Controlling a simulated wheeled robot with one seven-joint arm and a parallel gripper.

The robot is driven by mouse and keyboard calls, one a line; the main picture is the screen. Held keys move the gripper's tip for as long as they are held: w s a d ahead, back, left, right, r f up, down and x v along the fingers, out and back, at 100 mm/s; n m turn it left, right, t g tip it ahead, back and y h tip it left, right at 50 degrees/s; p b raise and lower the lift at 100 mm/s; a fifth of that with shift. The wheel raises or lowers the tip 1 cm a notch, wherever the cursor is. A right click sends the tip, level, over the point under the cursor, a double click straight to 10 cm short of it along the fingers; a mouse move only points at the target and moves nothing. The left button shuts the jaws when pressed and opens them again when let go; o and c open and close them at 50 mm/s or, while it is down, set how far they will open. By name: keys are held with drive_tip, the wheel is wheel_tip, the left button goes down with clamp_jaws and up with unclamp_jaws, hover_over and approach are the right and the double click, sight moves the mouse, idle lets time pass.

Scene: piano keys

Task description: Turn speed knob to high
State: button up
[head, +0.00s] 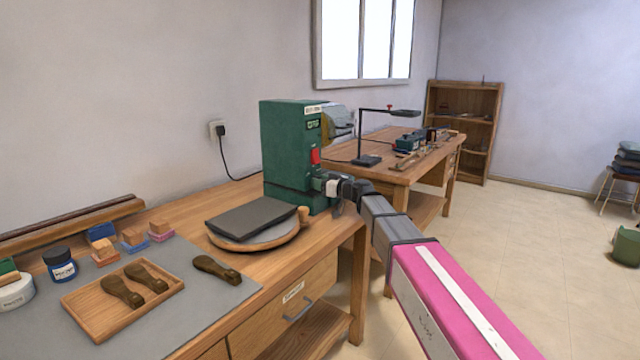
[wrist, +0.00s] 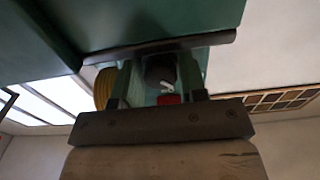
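The green machine (head: 285,150) stands at the right end of the near bench, with a red switch (head: 315,156) on its front. My gripper (head: 322,181) is at the machine's lower front, below the switch. Its fingertips are too small and covered to read. In the wrist view the machine's green housing (wrist: 125,22) fills the top. A dark round part with a white mark (wrist: 165,88), possibly the speed knob, shows between green parts in the middle. A red part (wrist: 168,98) is just below it. No grip on the knob can be made out, and its setting is not readable.
The near bench (head: 185,212) holds a round board with a dark slab (head: 250,219), and a tray (head: 75,305) with wooden-handled tools. A second bench (head: 385,172) with a lamp stands behind. The floor (head: 550,230) at right is mostly clear.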

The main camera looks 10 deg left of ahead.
drive_tip(key=o, duration=0.4)
drive_tip(key=shift+c, duration=0.2)
drive_tip(key=v, duration=1)
drive_tip(key=shift+s+d, duration=0.2)
drive_tip(key=shift+d, duration=0.15)
